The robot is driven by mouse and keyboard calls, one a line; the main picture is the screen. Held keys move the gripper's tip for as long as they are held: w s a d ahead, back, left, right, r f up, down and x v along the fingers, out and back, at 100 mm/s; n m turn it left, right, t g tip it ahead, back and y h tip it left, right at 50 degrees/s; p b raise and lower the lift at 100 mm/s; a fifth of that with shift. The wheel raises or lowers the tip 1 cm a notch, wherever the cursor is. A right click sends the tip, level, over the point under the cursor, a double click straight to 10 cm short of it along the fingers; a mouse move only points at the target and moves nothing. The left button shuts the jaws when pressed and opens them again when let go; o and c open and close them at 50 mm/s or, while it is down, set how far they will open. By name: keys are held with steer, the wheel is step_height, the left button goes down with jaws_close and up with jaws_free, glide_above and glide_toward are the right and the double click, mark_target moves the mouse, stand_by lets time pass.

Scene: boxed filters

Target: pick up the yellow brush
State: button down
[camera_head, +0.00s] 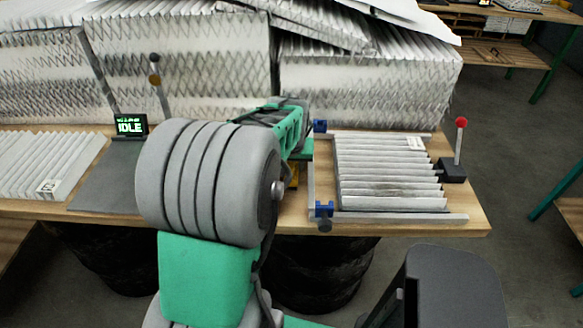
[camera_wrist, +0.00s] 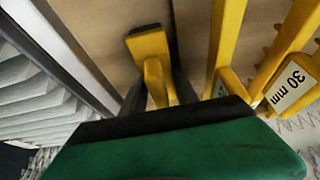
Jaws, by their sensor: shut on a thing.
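The yellow brush (camera_wrist: 150,46) shows in the wrist view, with a wide yellow head, a dark far edge and a narrow yellow handle. My gripper (camera_wrist: 158,88) has its two dark fingers on either side of the handle and is shut on it. The green gripper body covers the near end of the handle. In the head view my gripper's fingertips are hidden behind my arm. A bit of yellow (camera_head: 293,178) shows just beside the arm there; I cannot tell whether it is the brush. I cannot tell whether the brush touches the table.
Yellow bars with a "30 mm" label (camera_wrist: 290,86) lie close right of the brush. A pleated filter (camera_head: 390,172) sits in a metal frame with blue clamps, right of my gripper. Stacked filters (camera_head: 180,65) line the table's back.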

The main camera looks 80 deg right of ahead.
steer(key=shift+r, duration=0.65)
steer(key=a+r, duration=0.1)
steer(key=r, duration=0.1)
steer(key=a+r+b, duration=0.1)
steer(key=a+r, duration=0.1)
steer(key=r, duration=0.1)
steer(key=a+r, duration=0.2)
steer(key=shift+w+r+b, duration=0.3)
steer(key=shift+w, duration=0.05)
steer(key=b, duration=0.2)
glide_toward(285, 178)
steer(key=w+a+r, duration=0.2)
steer(key=a+r, duration=0.2)
steer(key=a, duration=0.1)
